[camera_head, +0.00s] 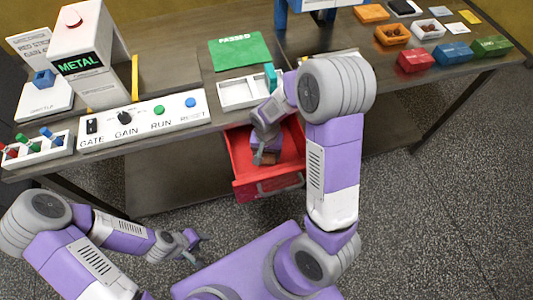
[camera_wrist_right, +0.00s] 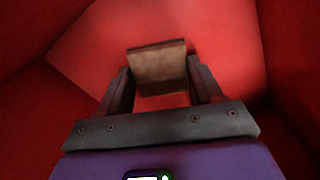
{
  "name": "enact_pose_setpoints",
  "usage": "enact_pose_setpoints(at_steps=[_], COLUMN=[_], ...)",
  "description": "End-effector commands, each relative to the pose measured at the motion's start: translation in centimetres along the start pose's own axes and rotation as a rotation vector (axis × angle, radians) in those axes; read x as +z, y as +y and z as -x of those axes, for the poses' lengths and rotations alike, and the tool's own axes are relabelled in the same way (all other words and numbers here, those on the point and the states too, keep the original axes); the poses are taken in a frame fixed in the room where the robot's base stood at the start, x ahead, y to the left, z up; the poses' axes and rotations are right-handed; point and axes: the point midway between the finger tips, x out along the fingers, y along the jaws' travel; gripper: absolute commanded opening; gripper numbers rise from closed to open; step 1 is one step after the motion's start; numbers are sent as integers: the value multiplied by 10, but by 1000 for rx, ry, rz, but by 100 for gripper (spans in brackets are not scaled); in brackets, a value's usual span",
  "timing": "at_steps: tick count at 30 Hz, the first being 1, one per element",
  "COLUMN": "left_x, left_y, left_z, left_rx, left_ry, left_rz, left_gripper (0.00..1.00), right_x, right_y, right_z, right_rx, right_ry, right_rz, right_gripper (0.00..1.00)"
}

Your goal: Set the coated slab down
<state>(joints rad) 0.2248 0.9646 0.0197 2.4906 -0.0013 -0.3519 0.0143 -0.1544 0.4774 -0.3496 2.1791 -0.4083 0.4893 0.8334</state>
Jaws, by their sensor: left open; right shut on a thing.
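The brown slab (camera_wrist_right: 158,66) shows in the right wrist view between the two fingers of my right gripper (camera_wrist_right: 160,84). The gripper is shut on it, one finger at each side. Both are inside the open red drawer (camera_wrist_right: 240,25). I cannot tell whether the slab touches the drawer's floor. In the head view my right gripper (camera_head: 264,152) reaches down into the drawer (camera_head: 238,165), and the arm and hand hide most of what it holds. My left gripper (camera_head: 192,246) is open and empty, low in front of the bench, away from the drawer.
A white divided tray (camera_head: 236,94) stands on the bench above the drawer, near a green PASSED mat (camera_head: 240,51). A control panel (camera_head: 142,120) and a METAL detector box (camera_head: 85,60) stand left. Red (camera_head: 415,59), blue and green boxes stand at the right.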

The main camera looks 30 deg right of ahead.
Motion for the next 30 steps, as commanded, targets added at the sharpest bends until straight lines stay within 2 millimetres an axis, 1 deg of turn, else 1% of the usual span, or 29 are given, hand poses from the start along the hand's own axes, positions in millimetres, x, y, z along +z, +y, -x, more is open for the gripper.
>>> enact_pose_setpoints(at_steps=[6,7,11,19,23,26,30], left_x=[0,0,0,0,0,0,1], left_y=[-1,-1,-1,-1,1,3,8], left_z=[-4,-2,-2,-2,3,9,20], left_rx=[0,0,0,0,0,0,0], left_ry=[0,0,0,0,0,0,0], left_rz=[0,0,0,0,0,0,0], left_gripper=[43,43,43,43,43,43,43], right_x=[0,0,0,0,0,-1,-1], right_y=[0,0,0,0,0,-1,-1], right_z=[-4,-3,-3,-2,5,22,54], right_rx=[0,0,0,0,-1,-3,-4], right_ry=[0,0,0,0,1,4,4], right_rz=[0,0,0,0,0,0,-1], right_gripper=[33,70,90,91,91,91,91])
